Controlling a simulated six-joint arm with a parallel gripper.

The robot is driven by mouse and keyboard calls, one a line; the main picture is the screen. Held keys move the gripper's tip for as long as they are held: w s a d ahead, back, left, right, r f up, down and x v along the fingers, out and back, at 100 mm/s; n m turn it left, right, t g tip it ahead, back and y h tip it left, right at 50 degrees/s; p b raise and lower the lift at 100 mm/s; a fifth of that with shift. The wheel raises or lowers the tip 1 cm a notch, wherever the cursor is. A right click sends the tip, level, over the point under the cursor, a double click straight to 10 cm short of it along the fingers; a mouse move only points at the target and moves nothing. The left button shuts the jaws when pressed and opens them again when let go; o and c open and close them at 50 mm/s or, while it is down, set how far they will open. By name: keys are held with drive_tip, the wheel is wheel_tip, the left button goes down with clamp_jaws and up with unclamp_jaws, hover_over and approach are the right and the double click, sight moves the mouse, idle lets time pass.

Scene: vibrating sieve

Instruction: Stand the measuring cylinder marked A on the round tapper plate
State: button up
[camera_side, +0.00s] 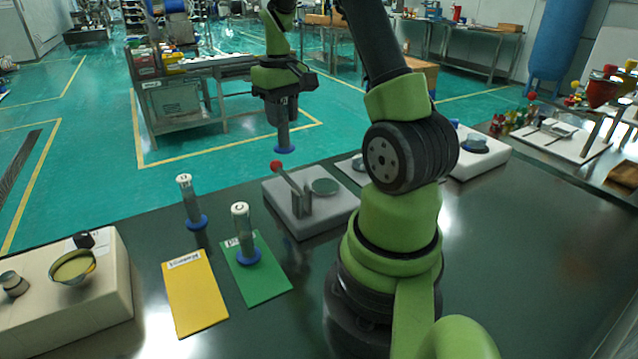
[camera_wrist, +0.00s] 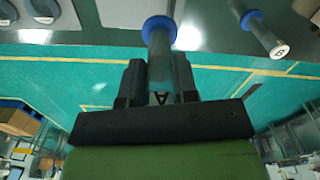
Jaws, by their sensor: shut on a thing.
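My gripper (camera_side: 281,108) is shut on the measuring cylinder marked A, whose blue foot (camera_side: 285,149) hangs below the jaws in the side view. In the wrist view the gripper (camera_wrist: 158,85) has its fingers on either side of cylinder A (camera_wrist: 160,50); the letter A shows between them. The cylinder looks about upright in the air. The round tapper plate (camera_side: 325,187) lies bare on a pale block (camera_side: 330,216), lower and to the right of the cylinder's foot in the side view. A lever with a red knob (camera_side: 276,165) stands beside the plate.
One cylinder (camera_side: 190,200) stands left on the dark table; another (camera_side: 243,235) stands on a green mat (camera_side: 268,281). The wrist view shows a cylinder marked B (camera_wrist: 264,36). A yellow mat (camera_side: 195,295) and a white block with a bowl (camera_side: 73,267) are at the left.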

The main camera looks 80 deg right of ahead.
drive_tip(key=s+d+r, duration=0.1)
drive_tip(key=s+d, duration=0.1)
drive_tip(key=s, duration=0.6)
drive_tip(key=shift+s+a+f, duration=0.1)
drive_tip(key=shift+a+f, duration=0.05)
drive_tip(key=shift+f, duration=2.25)
drive_tip(key=shift+s+a+f, duration=0.1)
drive_tip(key=shift+f, duration=2.25)
drive_tip(key=o, duration=1)
drive_tip(key=shift+f, duration=0.15)
